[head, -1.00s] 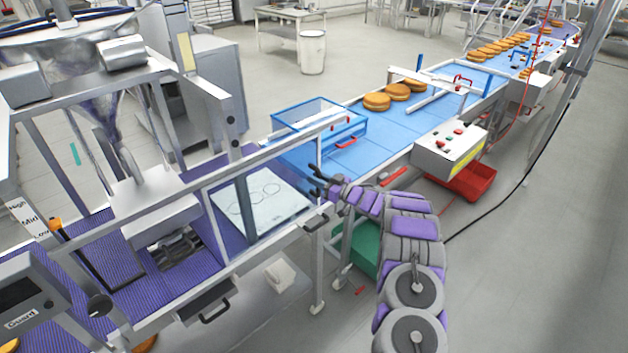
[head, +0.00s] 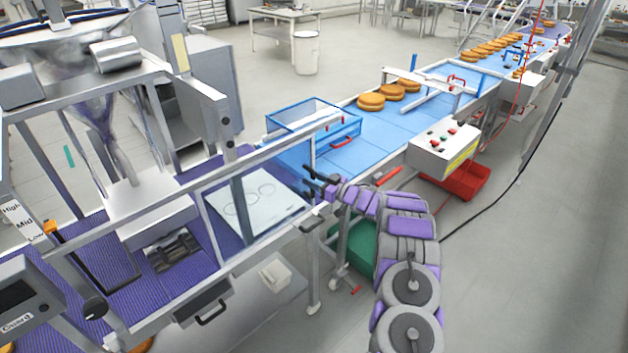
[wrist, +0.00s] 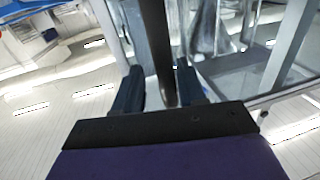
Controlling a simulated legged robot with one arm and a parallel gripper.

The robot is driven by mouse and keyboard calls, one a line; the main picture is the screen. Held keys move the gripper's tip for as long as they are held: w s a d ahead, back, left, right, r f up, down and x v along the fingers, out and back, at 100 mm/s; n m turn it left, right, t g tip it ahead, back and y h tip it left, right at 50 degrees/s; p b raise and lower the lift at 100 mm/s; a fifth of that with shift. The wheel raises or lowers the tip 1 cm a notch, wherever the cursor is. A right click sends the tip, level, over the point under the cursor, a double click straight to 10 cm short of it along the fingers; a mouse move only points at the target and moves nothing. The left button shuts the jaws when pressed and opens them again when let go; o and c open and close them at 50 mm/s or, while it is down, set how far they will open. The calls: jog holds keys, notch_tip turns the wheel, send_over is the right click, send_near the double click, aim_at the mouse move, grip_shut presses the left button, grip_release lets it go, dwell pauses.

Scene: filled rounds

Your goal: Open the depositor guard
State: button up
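The depositor guard (head: 225,212) is a clear panel in a grey metal frame on the depositor at the left in the head view. It looks closed, standing over the purple belt and a white sheet with rings.
A blue-framed clear cover (head: 315,125) with a red handle stands over the blue conveyor (head: 380,130) behind my gripper. A white control box (head: 443,148) and a red crate (head: 458,183) are to the right. A drawer-like box (head: 203,305) is lower left.

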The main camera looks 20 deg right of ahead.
jog(key=shift+a, duration=0.15)
jog(key=v, duration=1.7)
jog(key=shift+b, duration=0.45)
jog(key=shift+d, duration=0.2)
